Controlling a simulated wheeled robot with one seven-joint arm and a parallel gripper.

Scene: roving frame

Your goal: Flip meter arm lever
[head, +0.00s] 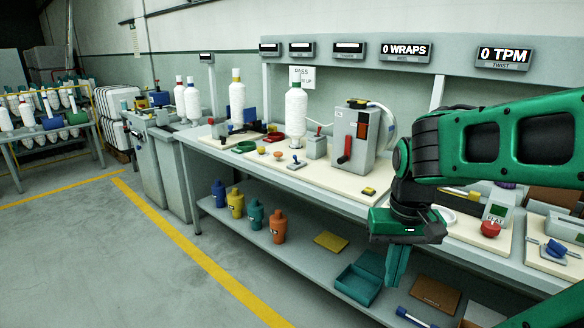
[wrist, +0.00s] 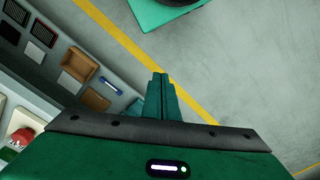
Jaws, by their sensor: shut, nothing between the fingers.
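A grey box machine (head: 358,140) stands on the bench in the head view. A red lever (head: 345,149) with a dark lower end is on its front, slanting downward. I cannot tell for certain that this is the meter arm lever. My gripper (head: 394,280) points down in front of the bench edge, right of and below the machine, well apart from it. Its green fingers are together and empty. They also show in the wrist view (wrist: 160,80), over the floor and lower shelf side. The machine and lever do not show in the wrist view.
White yarn cones (head: 296,110) stand on the bench (head: 215,150). A red button (head: 490,229) is right of my arm; it also shows in the wrist view (wrist: 22,137). The lower shelf holds bottles (head: 279,226) and a teal box (head: 358,285). The floor (head: 130,260) at left is clear.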

